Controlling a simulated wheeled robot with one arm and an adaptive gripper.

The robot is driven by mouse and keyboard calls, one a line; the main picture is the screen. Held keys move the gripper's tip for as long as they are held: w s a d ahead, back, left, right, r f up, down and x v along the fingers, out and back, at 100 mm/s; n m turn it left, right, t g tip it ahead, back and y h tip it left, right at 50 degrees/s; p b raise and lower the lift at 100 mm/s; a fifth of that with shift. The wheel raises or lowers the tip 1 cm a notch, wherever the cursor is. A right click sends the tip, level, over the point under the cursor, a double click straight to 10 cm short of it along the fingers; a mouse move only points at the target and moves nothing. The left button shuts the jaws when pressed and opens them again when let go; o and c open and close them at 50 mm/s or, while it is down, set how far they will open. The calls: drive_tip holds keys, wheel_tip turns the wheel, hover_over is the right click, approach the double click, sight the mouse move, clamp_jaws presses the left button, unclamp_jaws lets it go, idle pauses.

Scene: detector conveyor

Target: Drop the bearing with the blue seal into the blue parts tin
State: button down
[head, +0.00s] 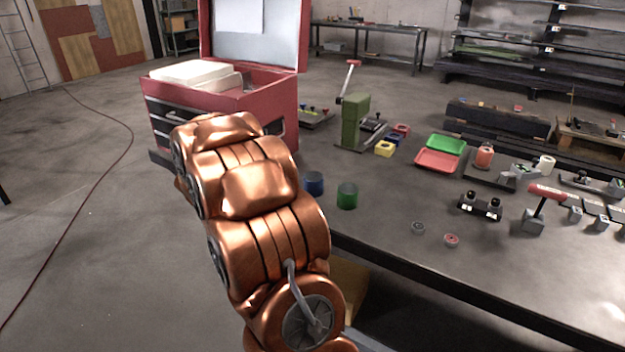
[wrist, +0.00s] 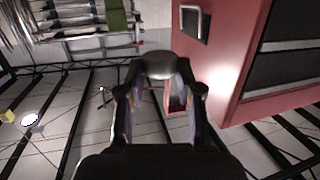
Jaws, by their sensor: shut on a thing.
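The blue parts tin (head: 313,183) stands on the bench's near left edge, just right of my copper arm. In the head view my gripper is hidden behind my arm. In the wrist view my gripper (wrist: 160,76) is shut on a dark, round, bearing-like piece (wrist: 159,64) held between its fingertips. The colour of its seal does not show. The blue tin cannot be made out in the wrist view.
A green tin (head: 347,197) stands close to the right of the blue one. A grey bearing (head: 418,228) and a red-sealed bearing (head: 452,240) lie on the bench (head: 390,265). A red tool chest (head: 283,100) stands at the left, near my gripper in the wrist view (wrist: 240,65).

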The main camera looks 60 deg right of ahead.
drive_tip(key=s+d+r+m+g+p, duration=0.25)
drive_tip(key=s+d+g, duration=0.25)
drive_tip(key=s+d, duration=0.5)
wheel_tip(320, 180, down, 7)
drive_tip(key=b, duration=0.6)
drive_tip(key=shift+w+d+r+m, duration=0.2)
drive_tip(key=shift+w+d+m, duration=0.05)
drive_tip(key=shift+w+m, duration=0.2)
drive_tip(key=c, duration=0.7)
unclamp_jaws()
drive_tip(key=a+r, duration=0.1)
drive_tip(key=a, duration=1.1)
drive_tip(key=shift+r, duration=0.4)
